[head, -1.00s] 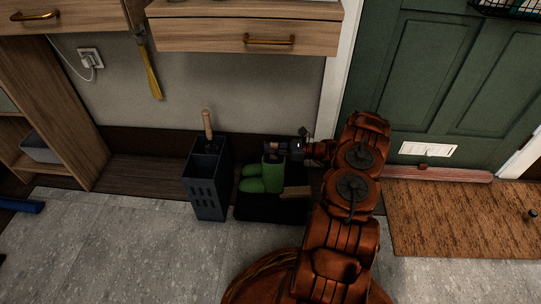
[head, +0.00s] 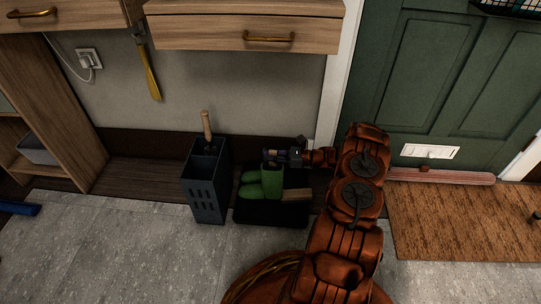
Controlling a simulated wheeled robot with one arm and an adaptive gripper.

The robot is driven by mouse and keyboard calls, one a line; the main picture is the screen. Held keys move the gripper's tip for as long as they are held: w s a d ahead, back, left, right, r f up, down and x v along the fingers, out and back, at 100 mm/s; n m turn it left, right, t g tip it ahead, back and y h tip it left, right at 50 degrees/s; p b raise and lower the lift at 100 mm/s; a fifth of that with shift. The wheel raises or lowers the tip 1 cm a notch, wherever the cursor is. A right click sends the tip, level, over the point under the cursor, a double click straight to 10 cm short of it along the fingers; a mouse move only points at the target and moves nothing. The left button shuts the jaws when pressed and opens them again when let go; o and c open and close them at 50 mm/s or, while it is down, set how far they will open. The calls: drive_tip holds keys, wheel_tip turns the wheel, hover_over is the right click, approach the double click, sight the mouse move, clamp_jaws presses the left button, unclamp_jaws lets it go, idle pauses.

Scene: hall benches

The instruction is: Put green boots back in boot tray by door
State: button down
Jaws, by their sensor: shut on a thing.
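The green boots (head: 271,182) stand upright side by side at the black boot tray (head: 268,214) on the floor, toes to the left. My gripper (head: 270,158) reaches in from the right and is shut on the boots at the top of their shafts. The fingers partly hide the boot tops. The boots overlap the back left of the tray in the picture; I cannot tell whether their soles touch it. The green door (head: 436,100) is at the right.
A brown block-like thing (head: 295,194) lies at the tray, right of the boots. A dark slotted bin (head: 206,185) with a wooden handle (head: 207,125) stands close on the left. A drawer (head: 245,35) overhangs behind. A brown doormat (head: 440,220) lies at right; grey floor (head: 130,250) in front is clear.

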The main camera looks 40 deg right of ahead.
drive_tip(key=c, duration=1.2)
unclamp_jaws()
drive_tip(key=shift+o, duration=0.2)
drive_tip(key=shift+r, duration=0.1)
drive_tip(key=shift+s+d+r, duration=0.1)
drive_tip(key=shift+r, duration=0.05)
drive_tip(key=p+v, duration=0.4)
drive_tip(key=v, duration=0.7)
drive_tip(key=shift+s+d, duration=0.25)
